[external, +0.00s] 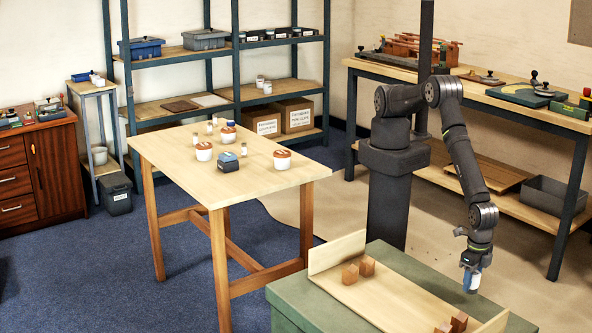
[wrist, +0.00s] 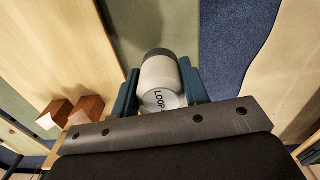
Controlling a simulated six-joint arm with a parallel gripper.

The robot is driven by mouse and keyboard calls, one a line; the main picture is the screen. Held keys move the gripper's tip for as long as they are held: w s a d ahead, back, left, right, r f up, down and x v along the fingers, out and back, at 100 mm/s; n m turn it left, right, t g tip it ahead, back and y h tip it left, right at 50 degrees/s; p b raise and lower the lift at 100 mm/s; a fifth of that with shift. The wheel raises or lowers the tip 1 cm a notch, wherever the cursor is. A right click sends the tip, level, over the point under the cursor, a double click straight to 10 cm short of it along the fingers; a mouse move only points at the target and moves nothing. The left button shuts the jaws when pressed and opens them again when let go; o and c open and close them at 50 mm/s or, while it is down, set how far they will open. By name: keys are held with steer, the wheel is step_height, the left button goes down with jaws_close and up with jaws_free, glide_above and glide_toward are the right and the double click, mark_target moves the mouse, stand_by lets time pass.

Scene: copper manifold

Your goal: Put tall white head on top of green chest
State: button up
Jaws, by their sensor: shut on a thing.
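My gripper (wrist: 160,88) is shut on the tall white head (wrist: 162,76), a white cylinder with a grey far end and the letters "LOOP" on its near face. Its blue fingers press on both sides of it. In the external view the white head (external: 474,283) hangs below my gripper (external: 471,270), near the right edge of the green chest (external: 395,254). A gap under the head cannot be judged clearly. In the wrist view a strip of the chest's green top (wrist: 190,25) shows beyond the head.
A light wooden tray (external: 385,293) covers much of the chest top and carries several brown blocks (external: 350,274). Bare green top lies along its far right side. A wooden table (external: 240,180) with small jars stands at left, a workbench (external: 500,100) behind.

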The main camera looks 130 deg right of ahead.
steer(key=shift+f, duration=1.85)
steer(key=shift+f, duration=0.1)
steer(key=o, duration=1)
step_height(320, 180, up, 12)
steer(key=shift+r, duration=0.1)
